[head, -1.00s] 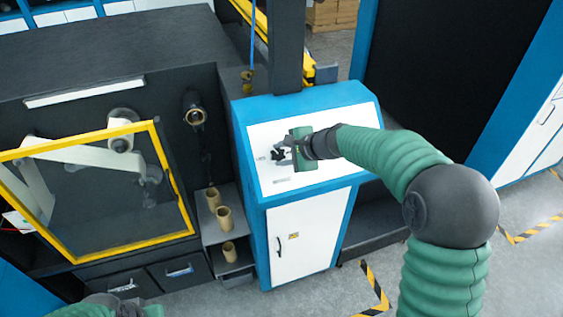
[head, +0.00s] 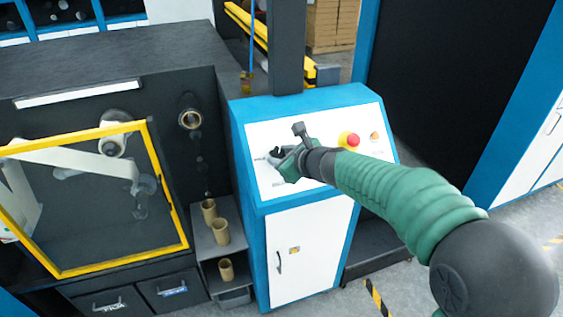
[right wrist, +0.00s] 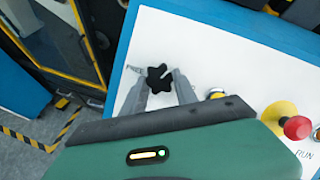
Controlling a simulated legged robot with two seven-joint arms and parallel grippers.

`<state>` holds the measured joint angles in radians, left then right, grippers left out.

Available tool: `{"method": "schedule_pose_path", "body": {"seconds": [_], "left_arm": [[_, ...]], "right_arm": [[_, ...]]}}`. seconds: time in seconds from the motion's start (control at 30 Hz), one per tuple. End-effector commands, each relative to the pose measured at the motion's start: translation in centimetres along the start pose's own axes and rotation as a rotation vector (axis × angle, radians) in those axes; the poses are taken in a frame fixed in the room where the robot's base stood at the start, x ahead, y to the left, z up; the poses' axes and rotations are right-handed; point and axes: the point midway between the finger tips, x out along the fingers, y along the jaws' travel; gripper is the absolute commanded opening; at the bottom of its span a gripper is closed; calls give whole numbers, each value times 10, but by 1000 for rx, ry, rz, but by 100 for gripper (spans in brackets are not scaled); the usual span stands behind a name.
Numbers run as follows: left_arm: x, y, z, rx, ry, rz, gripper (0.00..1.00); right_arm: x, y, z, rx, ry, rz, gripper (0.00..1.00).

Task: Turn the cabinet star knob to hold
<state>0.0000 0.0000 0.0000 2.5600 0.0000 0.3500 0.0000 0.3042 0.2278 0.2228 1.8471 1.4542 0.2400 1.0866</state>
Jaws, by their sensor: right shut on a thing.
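The black star knob (right wrist: 165,80) sits on the white sloped panel of the blue cabinet (head: 322,132). My right gripper (right wrist: 165,82) is shut on the knob, one finger on each side. In the head view the right gripper (head: 276,157) reaches the panel's left part, and the knob there is small and mostly hidden by the fingers. The gripper body is rolled at a tilt. My left gripper is not in view.
A red emergency button (head: 348,140) with a yellow ring is right of my gripper; it also shows in the right wrist view (right wrist: 296,127). A yellow-framed guard (head: 160,205) and a shelf with several cardboard cores (head: 220,232) stand left of the cabinet.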

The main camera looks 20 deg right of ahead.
Motion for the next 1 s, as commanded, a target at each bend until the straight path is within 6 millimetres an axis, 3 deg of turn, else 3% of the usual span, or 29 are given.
{"method": "schedule_pose_path", "body": {"seconds": [0.4,1.0], "left_arm": [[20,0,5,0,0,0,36],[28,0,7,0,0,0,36]], "right_arm": [[1,5,0,374,-1,-123,0],[1,7,3,859,0,-286,0]]}}
